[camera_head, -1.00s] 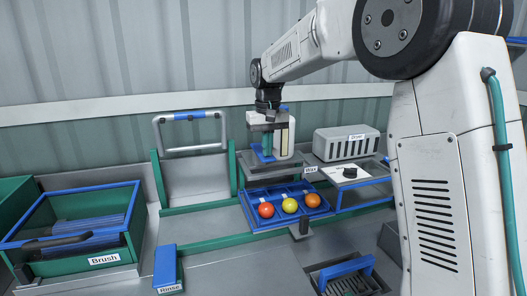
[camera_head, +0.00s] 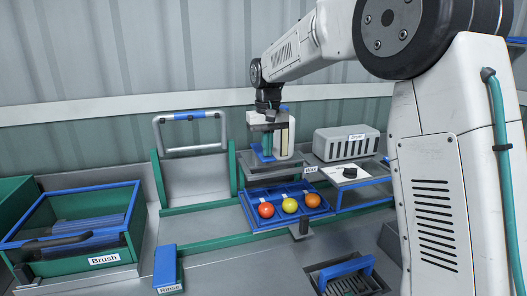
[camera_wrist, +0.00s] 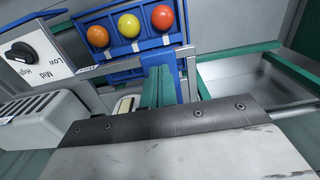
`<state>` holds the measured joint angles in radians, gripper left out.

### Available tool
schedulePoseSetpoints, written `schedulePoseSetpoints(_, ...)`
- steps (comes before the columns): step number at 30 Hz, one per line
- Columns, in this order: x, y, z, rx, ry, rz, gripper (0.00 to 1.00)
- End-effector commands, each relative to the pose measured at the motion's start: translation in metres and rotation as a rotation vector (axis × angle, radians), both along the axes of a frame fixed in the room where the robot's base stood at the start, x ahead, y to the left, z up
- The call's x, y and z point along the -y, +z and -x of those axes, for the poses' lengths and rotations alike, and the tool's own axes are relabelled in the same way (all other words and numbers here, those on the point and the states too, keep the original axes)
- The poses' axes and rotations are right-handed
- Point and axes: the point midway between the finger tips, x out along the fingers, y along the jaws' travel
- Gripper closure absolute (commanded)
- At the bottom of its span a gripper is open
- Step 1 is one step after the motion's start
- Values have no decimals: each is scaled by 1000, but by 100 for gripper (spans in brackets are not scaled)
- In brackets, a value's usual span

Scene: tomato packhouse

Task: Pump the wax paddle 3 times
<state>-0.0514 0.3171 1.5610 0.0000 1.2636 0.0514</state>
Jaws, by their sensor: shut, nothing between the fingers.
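My gripper (camera_head: 266,127) is shut and empty, pointing down at the top of the paddle. Whether it touches the paddle I cannot tell. The Wax label (camera_head: 311,170) is on the stand's right front.
A blue tray (camera_head: 262,225) holds red, yellow and orange tomatoes in front of the stand. A grey dryer (camera_head: 346,146) and a knob panel (camera_head: 343,174) stand to the right. A brush bin (camera_head: 75,262) and blue rinse piece (camera_head: 166,266) are at left.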

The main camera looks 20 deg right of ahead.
Motion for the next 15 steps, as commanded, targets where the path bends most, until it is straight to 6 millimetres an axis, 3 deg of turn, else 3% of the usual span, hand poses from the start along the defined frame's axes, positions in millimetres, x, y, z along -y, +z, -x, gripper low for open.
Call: schedulePoseSetpoints(15,0,-12,0,0,0,0,100)
